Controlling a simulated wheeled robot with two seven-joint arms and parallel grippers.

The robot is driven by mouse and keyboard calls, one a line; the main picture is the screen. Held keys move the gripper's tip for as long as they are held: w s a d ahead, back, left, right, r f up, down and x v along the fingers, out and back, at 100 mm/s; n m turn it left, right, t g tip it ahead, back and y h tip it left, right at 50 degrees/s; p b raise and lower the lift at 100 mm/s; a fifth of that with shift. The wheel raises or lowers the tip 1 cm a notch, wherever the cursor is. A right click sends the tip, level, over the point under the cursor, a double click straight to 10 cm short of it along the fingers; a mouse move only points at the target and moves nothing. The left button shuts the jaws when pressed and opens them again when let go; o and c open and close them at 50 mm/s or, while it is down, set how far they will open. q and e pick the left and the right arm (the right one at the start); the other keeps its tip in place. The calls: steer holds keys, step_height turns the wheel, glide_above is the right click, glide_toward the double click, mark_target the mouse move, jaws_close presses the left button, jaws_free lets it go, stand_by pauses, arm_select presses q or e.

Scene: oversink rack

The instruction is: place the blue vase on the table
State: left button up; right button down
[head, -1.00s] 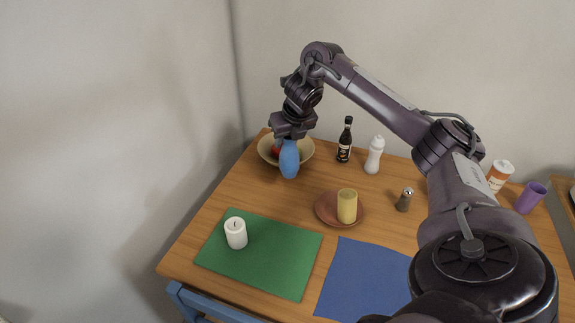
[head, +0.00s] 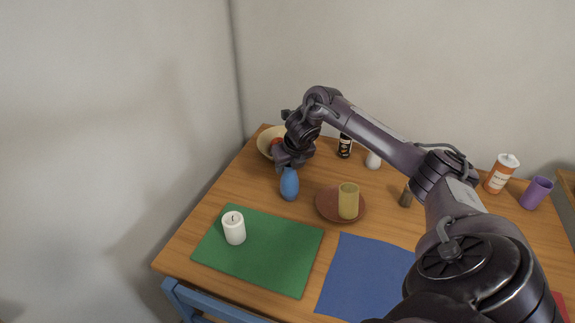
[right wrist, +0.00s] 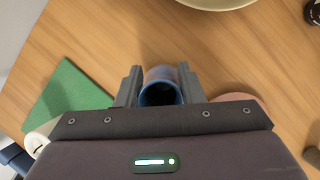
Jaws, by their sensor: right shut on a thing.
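The blue vase (head: 289,185) is upright at the left part of the wooden table (head: 215,180), between the bowl and the green mat. My right gripper (head: 290,168) is above it and shut on its top. In the right wrist view the vase (right wrist: 160,92) sits between the two fingers of my right gripper (right wrist: 160,88), its round opening facing the camera. I cannot tell whether the vase's base touches the table. My left gripper is not in view.
A green mat (head: 270,255) with a white candle (head: 234,229) lies in front. A brown plate (head: 327,207) with a yellow cup (head: 348,202) is to the right. A bowl (head: 264,142) stands behind. A blue mat (head: 365,275) lies front right.

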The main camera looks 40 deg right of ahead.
steer(key=c, duration=1.4)
jaws_free()
steer(key=shift+f, duration=0.15)
steer(key=o, duration=0.5)
steer(key=shift+c, duration=0.2)
